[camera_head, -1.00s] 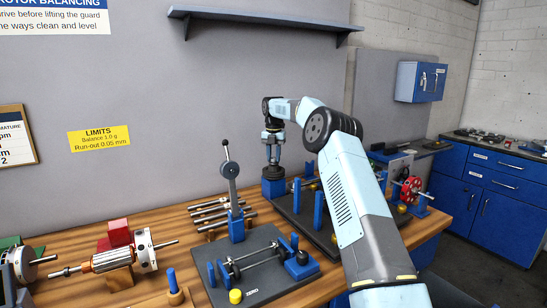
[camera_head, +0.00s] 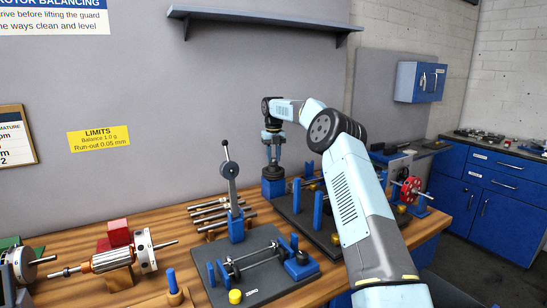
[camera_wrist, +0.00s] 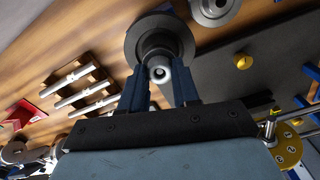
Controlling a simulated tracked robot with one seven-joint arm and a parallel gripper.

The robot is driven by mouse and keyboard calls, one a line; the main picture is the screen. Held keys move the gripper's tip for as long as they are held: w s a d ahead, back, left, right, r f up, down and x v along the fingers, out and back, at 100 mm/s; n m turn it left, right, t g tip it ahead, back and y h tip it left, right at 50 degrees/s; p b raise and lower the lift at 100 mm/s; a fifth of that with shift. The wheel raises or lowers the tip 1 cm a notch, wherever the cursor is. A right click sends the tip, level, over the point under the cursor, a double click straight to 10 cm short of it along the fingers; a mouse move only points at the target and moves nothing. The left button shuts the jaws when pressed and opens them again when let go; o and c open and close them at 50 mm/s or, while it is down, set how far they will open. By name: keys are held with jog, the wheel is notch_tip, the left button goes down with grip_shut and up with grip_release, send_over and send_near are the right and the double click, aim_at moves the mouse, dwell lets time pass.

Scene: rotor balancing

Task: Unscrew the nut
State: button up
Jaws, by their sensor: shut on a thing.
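My gripper (camera_head: 272,153) points down over a blue stand (camera_head: 273,188) at the back of the bench. A wide dark disc (camera_head: 273,172) sits on the stand, just below the fingers. In the wrist view, the two blue-black fingers are shut on a dark round nut (camera_wrist: 157,47) above the larger disc (camera_wrist: 133,40). A pale round stud end (camera_wrist: 160,73) shows between the fingers. The fingers cover the nut's sides, and its thread is hidden. In the head view the nut is too small to make out clearly.
A dark plate with blue posts (camera_head: 318,208) lies to the right of the stand. Steel rods (camera_head: 212,212) lie to the left. A wall shelf (camera_head: 265,17) hangs above.

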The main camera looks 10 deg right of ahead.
jog(key=shift+n, duration=0.5)
jog(key=o, duration=1.1)
jog(key=shift+c, duration=0.6)
jog(key=shift+w, duration=0.1)
jog(key=m, duration=0.3)
jog(key=shift+a+m, duration=0.1)
jog(key=shift+m, duration=0.2)
jog(key=m, duration=1.4)
jog(key=shift+m, duration=0.4)
